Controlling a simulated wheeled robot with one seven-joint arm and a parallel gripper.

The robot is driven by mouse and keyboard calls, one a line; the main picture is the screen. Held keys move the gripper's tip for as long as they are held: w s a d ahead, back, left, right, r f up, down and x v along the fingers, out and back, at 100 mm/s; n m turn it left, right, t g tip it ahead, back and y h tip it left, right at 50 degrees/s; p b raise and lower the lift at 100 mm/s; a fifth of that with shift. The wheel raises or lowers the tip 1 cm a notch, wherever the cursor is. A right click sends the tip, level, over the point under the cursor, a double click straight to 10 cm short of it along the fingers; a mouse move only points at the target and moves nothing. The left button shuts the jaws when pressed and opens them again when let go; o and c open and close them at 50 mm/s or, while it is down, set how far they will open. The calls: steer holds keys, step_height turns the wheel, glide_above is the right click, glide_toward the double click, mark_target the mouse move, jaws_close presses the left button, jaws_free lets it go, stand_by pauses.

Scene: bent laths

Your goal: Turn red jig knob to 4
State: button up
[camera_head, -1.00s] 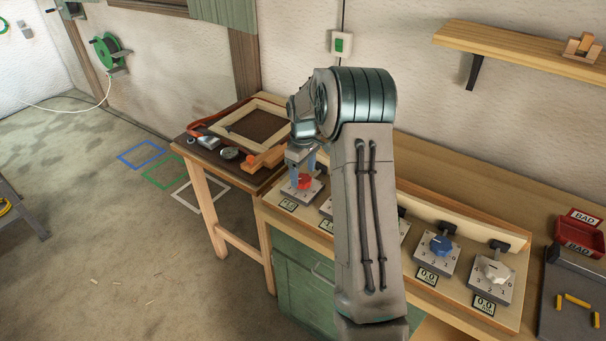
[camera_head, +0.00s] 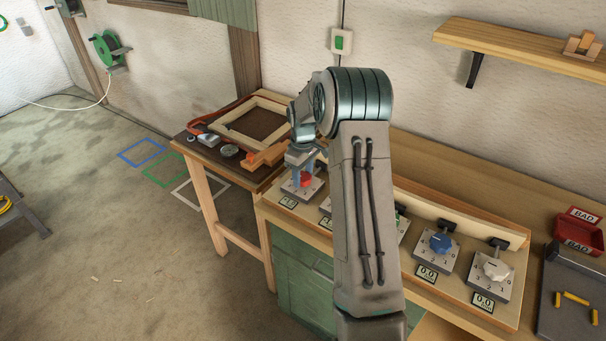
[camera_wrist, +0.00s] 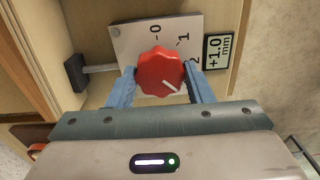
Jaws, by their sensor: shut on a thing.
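The red jig knob (camera_wrist: 158,68) sits on a pale dial plate (camera_wrist: 130,42), and its numbers 0, 1 and 2 show. The white line on the knob points to the lower right in the wrist view, past the 2, toward a part of the dial hidden by my gripper. The small display (camera_wrist: 217,50) beside the plate reads +1.0 mm. My gripper (camera_wrist: 160,84) is shut on the knob, with one blue finger on each side. In the head view the red knob (camera_head: 306,181) is at the left end of the knob row, under my gripper (camera_head: 303,178).
A blue knob (camera_head: 440,242) and a white knob (camera_head: 495,269) stand further right on the bench, with displays reading 0.0. My arm hides the middle of the row. A side table (camera_head: 190,140) with a wooden frame stands to the left.

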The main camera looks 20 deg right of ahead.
mark_target(304, 176)
steer(key=m+b, duration=0.2)
steer(key=m, duration=0.2)
steer(key=shift+m+b, duration=0.7)
steer(key=shift+m, duration=1.6)
steer(key=shift+r, duration=0.1)
steer(key=o, duration=1)
step_height(304, 176, up, 14)
steer(key=shift+d+f+b, duration=0.1)
steer(key=shift+b, duration=0.45)
